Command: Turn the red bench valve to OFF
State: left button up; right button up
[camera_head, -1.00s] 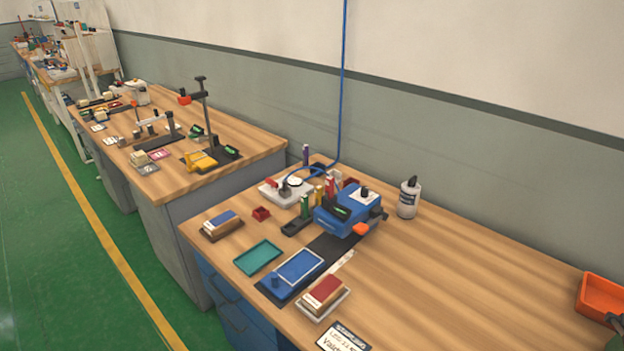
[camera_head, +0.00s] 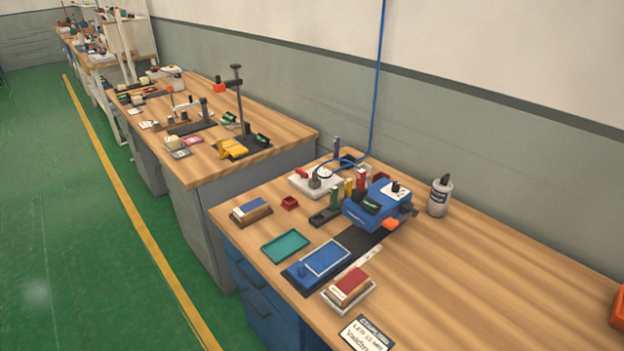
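A small red valve handle (camera_head: 301,174) shows on a white base plate (camera_head: 318,184) at the back of the near wooden bench. A round white gauge-like part and a grey fitting stand on the same plate, and a blue hose (camera_head: 377,90) runs from there up the wall. The handle is too small for me to read its position or any ON or OFF mark. Neither of my grippers is in view.
A blue machine (camera_head: 378,208) with an orange part stands right of the plate. A teal tray (camera_head: 285,246), stacked blocks (camera_head: 348,287) and a white bottle (camera_head: 439,196) are on the bench (camera_head: 470,270). Green floor (camera_head: 70,250) is clear at left.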

aim_at(303, 174)
jog(key=i+j+z, duration=0.1)
jog(key=z, duration=1.05)
jog(key=j+z, duration=0.35)
jog(key=j, duration=0.25)
jog(key=j+z, duration=0.3)
jog(key=j, duration=0.3)
jog(key=j+z, duration=0.35)
jog(key=j, duration=0.2)
jog(key=k+j+z, duration=0.3)
jog(key=j, duration=0.25)
jog(key=i, duration=0.1)
